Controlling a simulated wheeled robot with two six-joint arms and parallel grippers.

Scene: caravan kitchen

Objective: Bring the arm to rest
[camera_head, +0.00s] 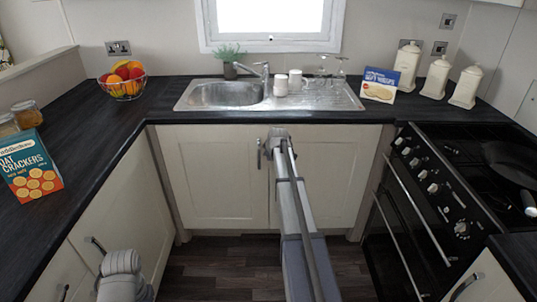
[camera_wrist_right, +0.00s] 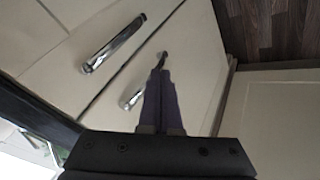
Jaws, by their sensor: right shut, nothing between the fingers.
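In the right wrist view my right gripper (camera_wrist_right: 161,72) is shut and empty, with its two fingers together. Its tips appear in front of cream cabinet fronts (camera_wrist_right: 190,60). A small metal piece shows close to the tips; I cannot tell whether they touch it. In the head view a long grey arm of mine reaches from the bottom centre up to the sink cupboard (camera_head: 215,180). I cannot make out a gripper on it. Part of my other arm shows at the lower left. My left gripper is not in view.
Metal bar handles (camera_wrist_right: 113,42) stick out from the cabinet fronts. A dark worktop (camera_head: 110,135) runs along the left and back, with a sink (camera_head: 225,95), fruit bowl (camera_head: 122,88) and cracker box (camera_head: 30,168). The oven (camera_head: 415,215) stands at right. Bare floor (camera_head: 215,260) lies below.

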